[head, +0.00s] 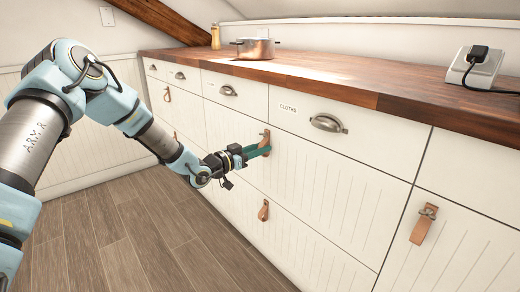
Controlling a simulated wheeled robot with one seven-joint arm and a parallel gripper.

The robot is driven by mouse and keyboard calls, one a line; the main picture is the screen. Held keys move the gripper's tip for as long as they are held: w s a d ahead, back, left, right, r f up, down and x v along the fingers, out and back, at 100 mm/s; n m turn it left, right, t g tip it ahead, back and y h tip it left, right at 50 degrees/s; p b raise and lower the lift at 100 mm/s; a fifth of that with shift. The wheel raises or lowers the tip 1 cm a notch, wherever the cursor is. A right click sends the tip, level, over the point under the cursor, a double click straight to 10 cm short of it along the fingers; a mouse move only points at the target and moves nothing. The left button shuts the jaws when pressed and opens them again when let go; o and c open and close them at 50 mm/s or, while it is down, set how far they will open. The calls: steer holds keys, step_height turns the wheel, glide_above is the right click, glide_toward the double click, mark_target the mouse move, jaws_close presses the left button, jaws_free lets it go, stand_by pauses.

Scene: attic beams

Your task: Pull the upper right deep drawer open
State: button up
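The upper right deep drawer (325,175) has a pale grooved front and sits under the shallow drawer labelled CLOTHS. Its front looks flush with the fronts around it, so it appears shut. A tan leather strap pull (266,137) hangs near the top of this front. My gripper (262,151) reaches in from the left, with its green fingers at the lower part of the strap. The fingers overlap the strap in this view, and whether they are closed on it is too small to tell.
A lower deep drawer has its own leather pull (263,210). A door at the right has another strap (423,224). The wooden counter (330,75) holds a pot (255,48) and a socket box (476,67). The plank floor (120,240) in front is clear.

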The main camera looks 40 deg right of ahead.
jaws_close()
stand_by(0.9)
